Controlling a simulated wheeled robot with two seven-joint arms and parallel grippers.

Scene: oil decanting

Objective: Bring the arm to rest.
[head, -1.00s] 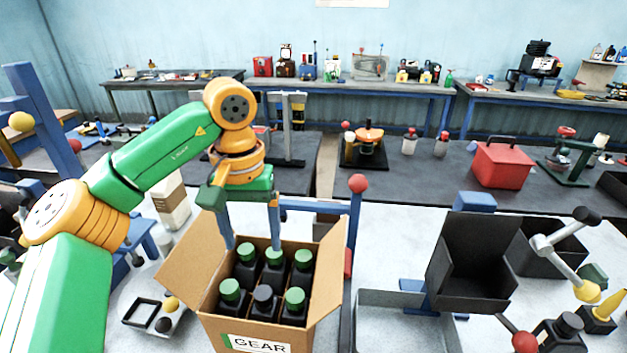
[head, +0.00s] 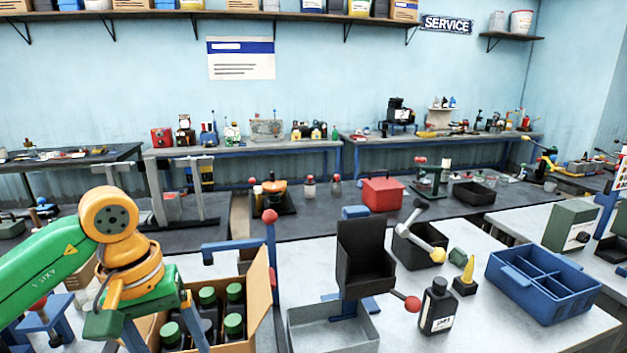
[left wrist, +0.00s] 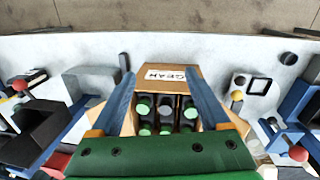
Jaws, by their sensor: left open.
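My left gripper (head: 163,338) is at the lower left of the head view, above an open cardboard carton (head: 259,290). Its jaws are apart with nothing between them; the fingertips reach the bottom edge of the head view. In the left wrist view the blue fingers (left wrist: 159,82) spread over the carton (left wrist: 196,77), labelled GEAR. The carton holds several black bottles, most with green caps (left wrist: 143,110). My right arm and gripper are not in view.
Right of the carton stand a grey tray (head: 300,335), a tilted black bin (head: 366,262), a black bottle (head: 440,310) and a blue divided crate (head: 545,300). A blue post with a red ball (head: 270,217) rises close behind the carton.

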